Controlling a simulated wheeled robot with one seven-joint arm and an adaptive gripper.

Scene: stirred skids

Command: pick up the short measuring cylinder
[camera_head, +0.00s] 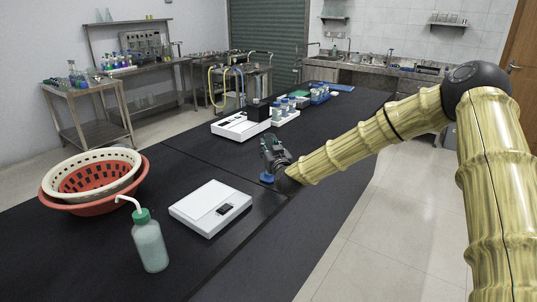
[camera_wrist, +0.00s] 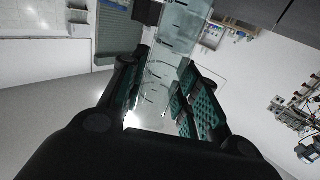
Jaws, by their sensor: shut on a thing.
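My gripper (camera_head: 272,151) is over the black bench, past the white balance, at the end of my outstretched arm. In the wrist view its two green-padded fingers (camera_wrist: 164,60) are shut on a clear measuring cylinder (camera_wrist: 182,28) with dark graduation marks. The cylinder runs between the pads and beyond the fingertips to the top of that view. In the head view a small blue foot (camera_head: 267,178) shows just below the gripper, in line with the cylinder. The clear body is mostly hidden there by the gripper. I cannot tell whether the foot touches the bench.
A white balance (camera_head: 205,203) and a green-capped wash bottle (camera_head: 149,247) stand nearer. Nested baskets (camera_head: 85,205) are at left. Another white device (camera_head: 232,127) and several blue-capped bottles (camera_head: 284,111) stand farther back. The black bench (camera_head: 185,165) is clear between the two white devices.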

